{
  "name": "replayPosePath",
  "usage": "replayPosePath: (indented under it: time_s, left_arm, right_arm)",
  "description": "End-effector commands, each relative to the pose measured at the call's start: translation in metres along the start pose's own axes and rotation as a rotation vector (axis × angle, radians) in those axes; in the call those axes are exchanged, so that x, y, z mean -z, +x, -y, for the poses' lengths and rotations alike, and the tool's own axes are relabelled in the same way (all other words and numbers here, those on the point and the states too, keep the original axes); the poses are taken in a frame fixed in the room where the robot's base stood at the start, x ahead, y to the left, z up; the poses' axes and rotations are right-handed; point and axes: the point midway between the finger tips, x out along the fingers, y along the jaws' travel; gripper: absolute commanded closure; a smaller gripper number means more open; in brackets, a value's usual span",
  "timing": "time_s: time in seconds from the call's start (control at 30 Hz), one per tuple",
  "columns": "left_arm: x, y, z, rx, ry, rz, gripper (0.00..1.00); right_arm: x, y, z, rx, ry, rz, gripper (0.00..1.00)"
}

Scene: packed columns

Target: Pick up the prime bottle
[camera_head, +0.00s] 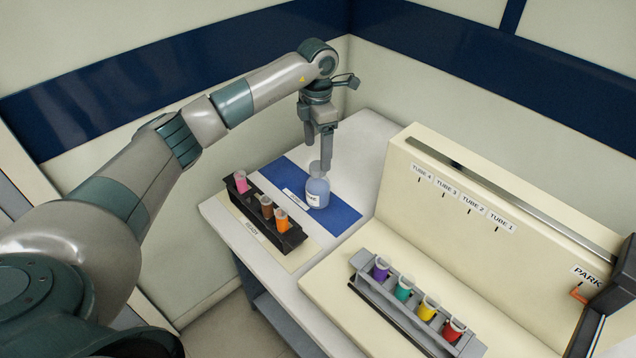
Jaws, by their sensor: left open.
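The prime bottle (316,195) is a light blue bottle with a clear neck and a white label. It stands upright on a blue mat (341,213) on the white table. My left gripper (325,167) points down from above, with its fingertips at the bottle's neck. It is open, and its fingers partly hide the neck. I cannot tell whether the fingers touch the bottle. My right gripper is not in view.
A black rack (245,203) with pink, brown and orange tubes stands just left of the bottle. A grey rack (398,312) with several coloured tubes sits on the cream machine (408,192) at right. The table's back right is clear.

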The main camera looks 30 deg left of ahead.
Motion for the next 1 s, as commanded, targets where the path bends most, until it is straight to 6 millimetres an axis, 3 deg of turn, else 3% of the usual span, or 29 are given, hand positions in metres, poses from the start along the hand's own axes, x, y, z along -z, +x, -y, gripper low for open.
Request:
replayPosePath:
  time_s: [0.3,0.77,1.0]
  left_arm:
    - [0.0,0.043,0.001,0.002,0.0,-0.001,0.25]
    - [0.0,0.049,0.0,0.0,0.0,0.0,0.25]
    - [0.002,0.064,0.004,0.003,0.0,-0.003,0.25]
  right_arm:
    - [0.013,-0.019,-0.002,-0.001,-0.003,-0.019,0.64]
    - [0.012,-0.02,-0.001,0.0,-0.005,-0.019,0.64]
    - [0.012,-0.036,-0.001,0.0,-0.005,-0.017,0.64]
